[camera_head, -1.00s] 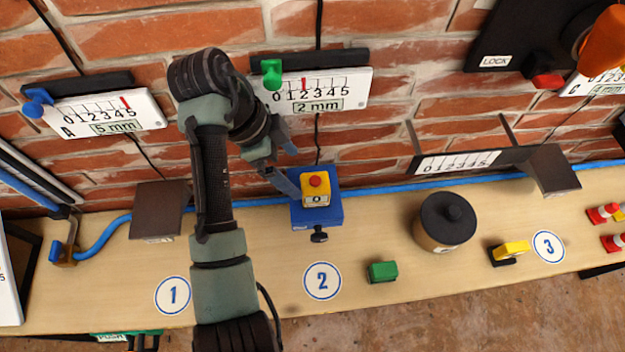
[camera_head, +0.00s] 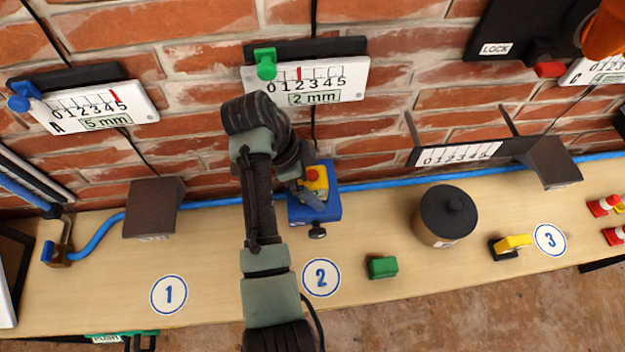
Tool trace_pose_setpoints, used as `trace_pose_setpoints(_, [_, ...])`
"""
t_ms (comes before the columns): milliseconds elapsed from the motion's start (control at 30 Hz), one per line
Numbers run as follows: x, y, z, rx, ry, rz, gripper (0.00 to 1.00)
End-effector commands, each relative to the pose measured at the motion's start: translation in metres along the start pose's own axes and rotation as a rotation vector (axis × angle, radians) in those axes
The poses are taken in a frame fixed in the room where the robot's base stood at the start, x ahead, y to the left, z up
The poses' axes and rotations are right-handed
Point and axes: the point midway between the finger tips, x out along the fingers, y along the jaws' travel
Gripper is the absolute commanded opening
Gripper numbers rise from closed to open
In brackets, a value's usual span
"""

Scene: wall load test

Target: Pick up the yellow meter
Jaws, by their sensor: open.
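A yellow meter (camera_head: 318,178) with a red button on top sits on a blue block (camera_head: 327,209) on the bench, near the wall. My gripper (camera_head: 310,196) is open at the meter, its blue-grey fingers in front of the meter's left and lower parts. The meter's front face is mostly hidden by the gripper. I cannot tell whether the fingers touch it.
A black-lidded round pot (camera_head: 447,216) stands to the right. A green block (camera_head: 382,267) and a yellow-and-black piece (camera_head: 512,243) lie near the front edge. A brown block (camera_head: 153,208) stands to the left. A blue cable (camera_head: 385,184) runs along the wall.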

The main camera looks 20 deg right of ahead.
Motion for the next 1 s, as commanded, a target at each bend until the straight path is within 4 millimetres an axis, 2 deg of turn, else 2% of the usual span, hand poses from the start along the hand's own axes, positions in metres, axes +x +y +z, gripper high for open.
trace_pose_setpoints(67, [0.0, 0.0, 0.0, 0.0, 0.0, 0.0, 0.96])
trace_pose_setpoints(600, [-0.0007, -0.0001, 0.0, 0.0, 0.0, 0.0, 0.0])
trace_pose_setpoints(1000, [-0.0018, 0.0003, -0.0005, 0.001, 0.0, -0.002, 0.0])
